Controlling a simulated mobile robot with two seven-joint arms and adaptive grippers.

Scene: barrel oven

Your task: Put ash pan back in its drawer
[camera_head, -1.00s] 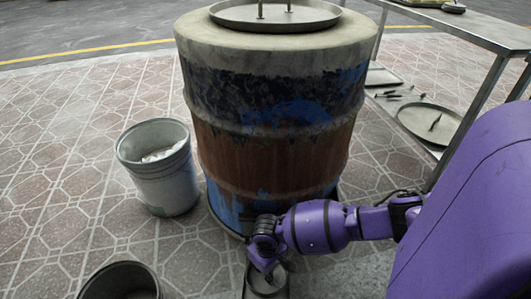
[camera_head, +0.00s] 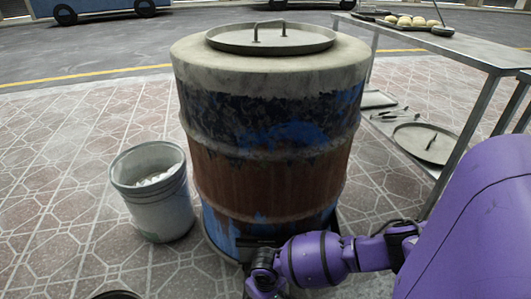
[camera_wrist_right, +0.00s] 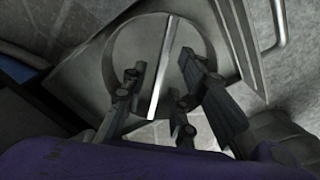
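A round metal pan (camera_wrist_right: 190,38), which looks like the ash pan, shows in the right wrist view with a pale bar handle (camera_wrist_right: 163,75) across it. It appears to lie in or over a square-cornered metal drawer (camera_wrist_right: 238,35); how deep it sits I cannot tell. My right gripper (camera_wrist_right: 167,75) is open, one finger on each side of the bar, with gaps visible. In the head view my right gripper (camera_head: 262,283) is at the bottom edge, low in front of the barrel oven (camera_head: 265,180); its fingertips, the pan and drawer are cut off. My left gripper is not in view.
A metal bucket (camera_head: 160,212) with pale contents stands left of the barrel. A dark round rim (camera_head: 116,295) shows at the bottom edge. A metal table (camera_head: 470,45) with a lower shelf (camera_head: 400,157) stands at the right. The paving left of the bucket is clear.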

